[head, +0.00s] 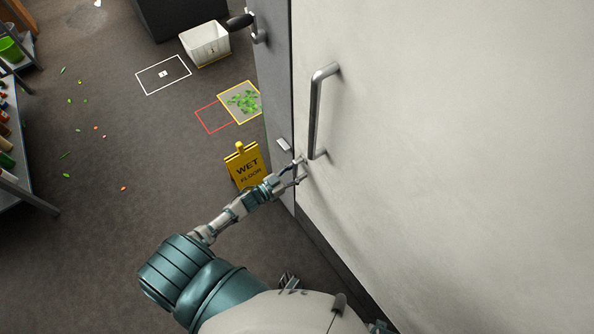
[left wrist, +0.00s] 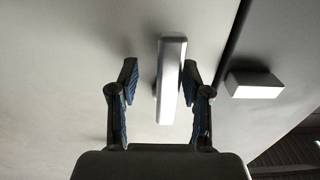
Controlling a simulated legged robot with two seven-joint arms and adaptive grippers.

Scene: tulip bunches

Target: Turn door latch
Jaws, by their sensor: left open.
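The white door (head: 450,150) fills the right of the head view. The latch bar (left wrist: 171,85) is pale grey and stands upright in the left wrist view. My left gripper (left wrist: 160,75) is open, with one finger on each side of the bar. The right finger looks nearer to it than the left; I cannot tell whether either touches. In the head view the left gripper (head: 298,171) is at the door's left edge, below the grey door handle, and largely hides the latch. A pale block (left wrist: 254,84) sits across the door gap; it also shows in the head view (head: 284,145).
The vertical door handle (head: 316,110) sticks out above my gripper. A yellow wet-floor sign (head: 244,166) stands left of the door, close behind my arm in the picture. A white bin (head: 206,44) stands farther back. Scattered bits lie on the open floor at left, near a shelf.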

